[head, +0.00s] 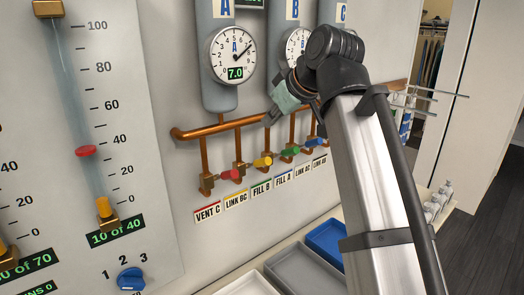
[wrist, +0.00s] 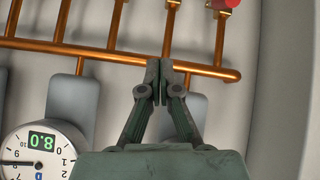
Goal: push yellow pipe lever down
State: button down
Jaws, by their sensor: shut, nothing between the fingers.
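The yellow lever (head: 263,161) sticks out sideways from a brass valve on a copper pipe, between the red lever (head: 230,174) and the green lever (head: 290,151) in the head view. My gripper (head: 270,119) is above the yellow lever, near the horizontal copper pipe, and apart from the lever. In the wrist view my gripper (wrist: 160,80) has its fingertips together with nothing between them, in front of the horizontal pipe (wrist: 110,55). The yellow lever is not visible in the wrist view; the red lever (wrist: 228,4) shows at its top edge.
A blue lever (head: 313,142) sits right of the green one. Gauge A (head: 233,55) reads 7.0 above the pipes. Labels such as VENT C (head: 208,213) line the wall below the valves. Blue (head: 325,240) and grey trays lie below. A blue knob (head: 131,279) is lower left.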

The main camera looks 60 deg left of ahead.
jog(key=p, duration=0.3)
send_over(262, 159)
jog(key=a, duration=0.2)
notch_tip(262, 159, down, 7)
jog(key=shift+s+d+f+p, duration=0.1)
jog(key=shift+d+f+p, duration=0.25)
jog(key=shift+f, duration=0.15)
jog(key=shift+s+d+f+p, duration=0.1)
jog(key=shift+d+f+p, duration=0.2)
jog(key=shift+f, duration=0.2)
jog(key=shift+w+d+f, duration=0.15)
jog(key=shift+f, duration=0.1)
jog(key=shift+w+f+p, duration=0.1)
jog(key=shift+f+p, duration=0.2)
jog(key=shift+f, duration=0.15)
jog(key=shift+d, duration=0.1)
jog(key=shift+f, duration=0.15)
